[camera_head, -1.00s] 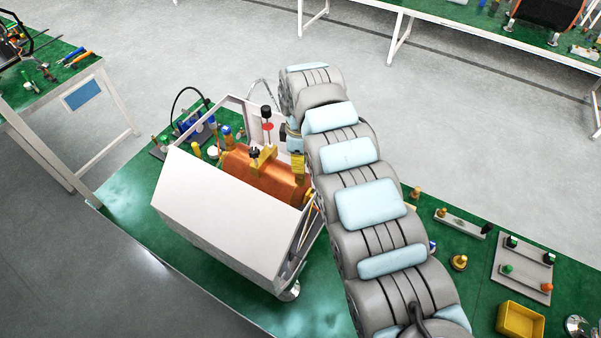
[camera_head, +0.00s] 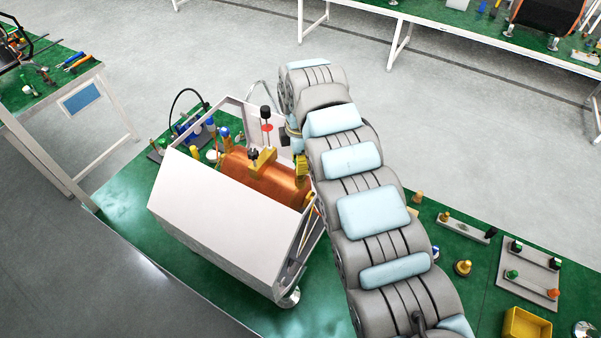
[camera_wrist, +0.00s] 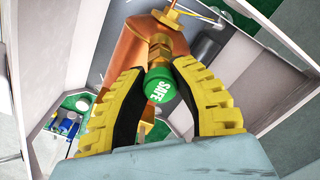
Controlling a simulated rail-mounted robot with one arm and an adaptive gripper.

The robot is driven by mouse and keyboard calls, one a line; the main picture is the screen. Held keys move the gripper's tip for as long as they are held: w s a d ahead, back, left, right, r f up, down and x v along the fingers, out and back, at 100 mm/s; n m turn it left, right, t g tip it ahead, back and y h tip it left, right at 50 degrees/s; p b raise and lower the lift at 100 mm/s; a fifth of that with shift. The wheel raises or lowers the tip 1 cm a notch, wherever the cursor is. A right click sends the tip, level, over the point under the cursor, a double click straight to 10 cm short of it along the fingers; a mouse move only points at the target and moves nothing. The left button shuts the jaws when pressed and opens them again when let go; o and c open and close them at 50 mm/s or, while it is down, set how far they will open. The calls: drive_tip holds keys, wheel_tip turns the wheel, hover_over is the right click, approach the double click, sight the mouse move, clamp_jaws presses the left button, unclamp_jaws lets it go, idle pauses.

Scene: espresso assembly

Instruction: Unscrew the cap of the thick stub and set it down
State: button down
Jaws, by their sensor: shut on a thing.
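The cap (camera_wrist: 160,88) is round and green, marked SAFE, and sits at the end of a brass stub (camera_wrist: 159,50) on the copper boiler (camera_wrist: 155,28). My gripper (camera_wrist: 158,70) has yellow fingers with dark inner pads, closed on the cap from both sides in the wrist view. In the head view my gripper (camera_head: 301,168) is at the right end of the boiler (camera_head: 262,180), inside the machine's housing. The cap is hidden there. I cannot tell how far the cap is unscrewed.
White housing panels (camera_head: 210,212) surround the boiler closely. A black-knobbed valve (camera_head: 266,118) stands beside my arm. The green bench top (camera_head: 130,205) has bare room at left. At right are a grey plate with fittings (camera_head: 528,273) and a yellow bin (camera_head: 527,323).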

drive_tip(key=shift+r, duration=1.35)
idle(1.1)
drive_tip(key=shift+r, duration=1.85)
drive_tip(key=shift+d, duration=0.1)
